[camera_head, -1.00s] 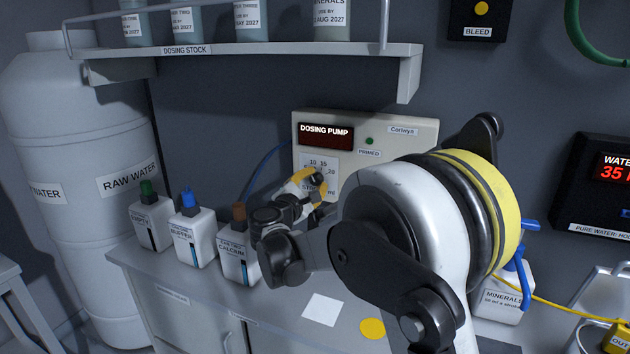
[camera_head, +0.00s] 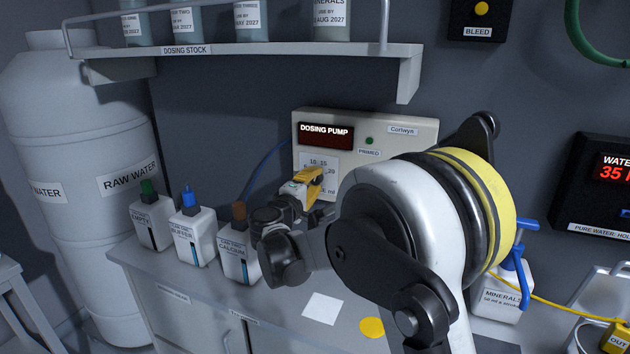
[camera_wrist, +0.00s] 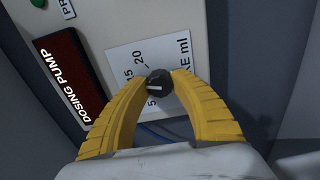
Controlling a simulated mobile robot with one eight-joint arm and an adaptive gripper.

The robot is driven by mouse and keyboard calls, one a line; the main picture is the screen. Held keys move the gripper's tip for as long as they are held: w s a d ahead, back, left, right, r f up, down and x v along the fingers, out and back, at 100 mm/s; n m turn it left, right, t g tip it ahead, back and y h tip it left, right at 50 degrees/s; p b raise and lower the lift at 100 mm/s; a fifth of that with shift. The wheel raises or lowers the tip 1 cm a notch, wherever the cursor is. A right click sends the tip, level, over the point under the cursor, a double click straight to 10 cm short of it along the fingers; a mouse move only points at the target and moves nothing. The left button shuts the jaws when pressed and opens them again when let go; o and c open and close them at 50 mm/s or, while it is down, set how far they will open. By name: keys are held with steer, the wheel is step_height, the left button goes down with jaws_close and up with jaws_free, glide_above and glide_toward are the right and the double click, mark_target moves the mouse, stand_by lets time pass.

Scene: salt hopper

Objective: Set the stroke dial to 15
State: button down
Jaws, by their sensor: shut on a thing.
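The dosing pump (camera_head: 400,132) is a pale panel on the wall with a dark red display. Its white dial label shows numbers including 15 and 20. The stroke dial (camera_wrist: 157,85) is a small black knob with a light pointer line, in the middle of the wrist view. My gripper (camera_wrist: 158,80) has its yellow fingers shut on the knob, one on each side. The label is turned in the wrist view, and I cannot tell which number the pointer meets. In the head view my gripper (camera_head: 312,180) covers the dial and part of the label.
Small bottles with green, blue (camera_head: 192,222) and brown caps stand on the counter to the left below the pump. A shelf (camera_head: 250,50) juts out above. A white card (camera_head: 322,309) and a yellow disc (camera_head: 372,327) lie on the counter.

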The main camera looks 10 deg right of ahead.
steer(key=shift+m, duration=0.3)
stand_by(0.4)
steer(key=c, duration=1.1)
jaws_free()
steer(key=shift+o, duration=0.2)
steer(key=shift+s+a, duration=0.1)
steer(key=v, duration=1.1)
steer(key=shift+s+a, duration=0.2)
steer(key=shift+s, duration=0.15)
